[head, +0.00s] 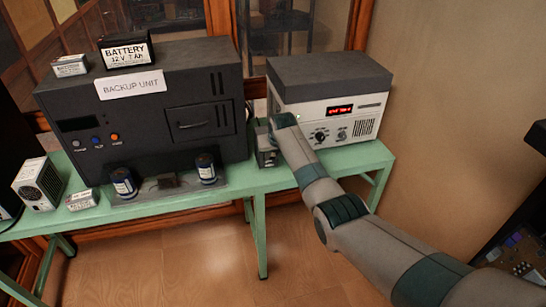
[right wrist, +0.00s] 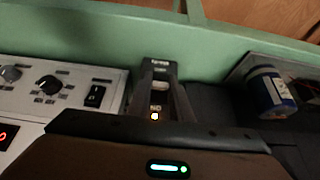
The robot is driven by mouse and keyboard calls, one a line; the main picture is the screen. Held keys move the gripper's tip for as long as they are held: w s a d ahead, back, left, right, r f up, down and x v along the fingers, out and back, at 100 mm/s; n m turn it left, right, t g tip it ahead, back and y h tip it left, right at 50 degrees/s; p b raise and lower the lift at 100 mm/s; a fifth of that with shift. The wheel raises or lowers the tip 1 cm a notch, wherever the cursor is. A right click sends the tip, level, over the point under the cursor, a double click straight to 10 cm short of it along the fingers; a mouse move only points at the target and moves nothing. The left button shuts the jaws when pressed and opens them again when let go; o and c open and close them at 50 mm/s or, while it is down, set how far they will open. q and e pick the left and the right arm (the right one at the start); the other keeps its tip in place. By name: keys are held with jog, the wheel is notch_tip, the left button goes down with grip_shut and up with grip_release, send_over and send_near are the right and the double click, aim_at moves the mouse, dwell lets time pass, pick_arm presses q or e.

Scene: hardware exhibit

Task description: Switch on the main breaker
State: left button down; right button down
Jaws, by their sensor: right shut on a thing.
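A small grey box (head: 266,158), which looks like the main breaker, stands on the green table between the black backup unit and the white instrument. My right gripper (head: 273,130) is at its top, with the hand hiding much of it in the head view. In the right wrist view the box (right wrist: 160,67) shows beyond the dark fingers, and a small lit spot and part of a label show between them. The gripper is shut on a part of the box, apparently its lever. The lever's position is hidden. My left gripper is not in view.
The backup unit (head: 155,100) stands close on the left, with a battery (head: 125,52) on top. The white instrument (head: 330,115) with a red display stands close on the right. Two blue-labelled cylinders (head: 123,183) (head: 206,168) stand near the green table's (head: 225,185) front edge.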

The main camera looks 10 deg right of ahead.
dwell(0.4)
jog(key=c, duration=1.6)
grip_release()
jog(key=shift+r, duration=0.15)
jog(key=shift+v, duration=1.05)
jog(key=b+v, duration=0.3)
jog(key=v, duration=1.2)
jog(key=shift+w, duration=0.1)
